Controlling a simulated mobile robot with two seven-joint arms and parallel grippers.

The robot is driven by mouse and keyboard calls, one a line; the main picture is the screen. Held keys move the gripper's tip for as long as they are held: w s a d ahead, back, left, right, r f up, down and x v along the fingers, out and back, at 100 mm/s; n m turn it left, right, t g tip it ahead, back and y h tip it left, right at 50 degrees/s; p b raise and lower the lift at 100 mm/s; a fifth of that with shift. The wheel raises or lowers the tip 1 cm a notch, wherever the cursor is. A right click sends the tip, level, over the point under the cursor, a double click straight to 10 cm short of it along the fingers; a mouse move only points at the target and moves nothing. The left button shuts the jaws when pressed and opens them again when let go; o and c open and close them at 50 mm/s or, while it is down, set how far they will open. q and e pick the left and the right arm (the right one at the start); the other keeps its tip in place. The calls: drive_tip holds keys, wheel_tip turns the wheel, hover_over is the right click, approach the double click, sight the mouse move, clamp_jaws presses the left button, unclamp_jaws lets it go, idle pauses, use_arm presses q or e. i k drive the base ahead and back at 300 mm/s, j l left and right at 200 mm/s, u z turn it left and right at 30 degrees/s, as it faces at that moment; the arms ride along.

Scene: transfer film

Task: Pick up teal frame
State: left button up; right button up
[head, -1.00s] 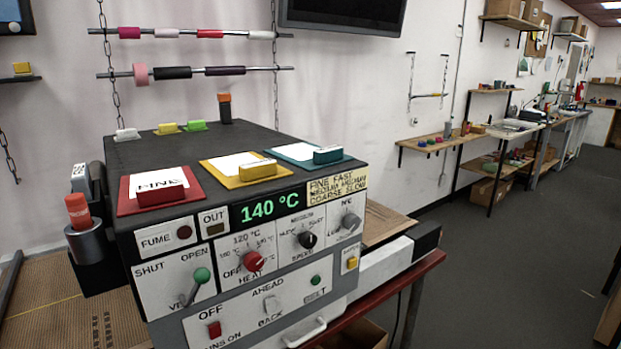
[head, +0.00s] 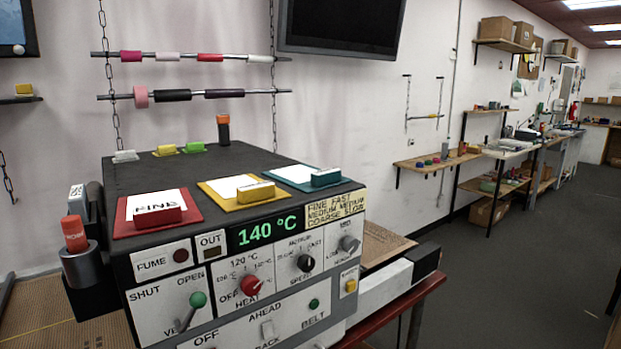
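The teal frame (head: 287,178) lies flat on top of the dark machine (head: 250,151), at its right front corner. It surrounds a white sheet, and a teal block (head: 326,177) stands on its right part. To its left lie a yellow frame (head: 216,196) with a yellow block (head: 256,192) and a red frame (head: 125,226) with a red block (head: 158,216). Neither of my grippers is in view.
Several small coloured blocks, such as the green one (head: 193,148), sit at the back of the machine top. A dark red-edged table (head: 428,285) is at the right. Open grey floor (head: 480,270) lies further right.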

sight(305, 179)
drive_tip(key=l+u, duration=0.1)
drive_tip(key=u, duration=0.35)
drive_tip(key=i+l+u, duration=0.1)
drive_tip(key=u, duration=0.35)
drive_tip(key=l+u, duration=0.2)
drive_tip(key=u, duration=0.25)
drive_tip(key=l+u, duration=0.3)
drive_tip(key=k+l+u, duration=0.1)
drive_tip(key=l+u, duration=0.2)
drive_tip(key=l, duration=0.2)
drive_tip(key=k+l+u, duration=0.15)
drive_tip(key=l, duration=0.3)
drive_tip(key=k+l+u, duration=0.15)
drive_tip(key=l, duration=0.25)
drive_tip(key=k+l, duration=0.15)
drive_tip(key=l, duration=0.3)
drive_tip(key=k+l+u, duration=0.1)
drive_tip(key=l, duration=0.3)
